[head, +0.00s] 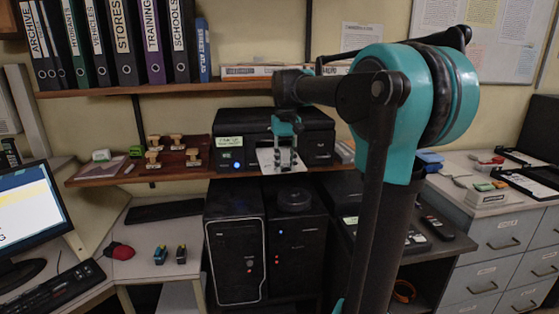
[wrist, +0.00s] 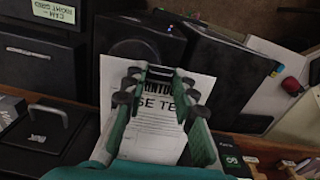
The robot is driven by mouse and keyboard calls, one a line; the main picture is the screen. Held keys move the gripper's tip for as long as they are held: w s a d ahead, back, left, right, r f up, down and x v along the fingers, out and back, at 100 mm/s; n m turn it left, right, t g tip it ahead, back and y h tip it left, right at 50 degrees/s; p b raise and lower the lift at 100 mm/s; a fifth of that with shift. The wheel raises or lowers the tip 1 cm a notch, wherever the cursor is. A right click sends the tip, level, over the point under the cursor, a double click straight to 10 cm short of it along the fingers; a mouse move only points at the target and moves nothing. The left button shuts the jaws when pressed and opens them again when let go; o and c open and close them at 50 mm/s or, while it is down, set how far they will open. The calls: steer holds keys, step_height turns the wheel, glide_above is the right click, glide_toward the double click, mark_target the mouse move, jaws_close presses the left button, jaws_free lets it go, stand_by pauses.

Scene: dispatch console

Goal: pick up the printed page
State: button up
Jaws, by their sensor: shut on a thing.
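The printed page (head: 267,158) is a white sheet at the front of the black printer (head: 318,138) on the wooden shelf. In the wrist view the page (wrist: 152,137) lies under and between my fingers, with large dark print along its far part and smaller text below. My gripper (head: 285,160) is at the page in front of the printer. In the wrist view my gripper (wrist: 158,76) has its teal fingers and dark pads over the page, shut on it. The fingers hide parts of the sheet and its print, and the exact contact is hidden.
Wooden rubber stamps (head: 172,150) stand left of the printer. Binders (head: 120,40) fill the shelf above. Two black computer towers (head: 236,255) stand below. A monitor (head: 30,210) is at left, grey drawers (head: 490,240) at right.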

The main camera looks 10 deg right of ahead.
steer(key=s, duration=0.8)
stand_by(1.1)
stand_by(0.3)
step_height(320, 180, up, 8)
steer(key=shift+f, duration=0.25)
stand_by(0.7)
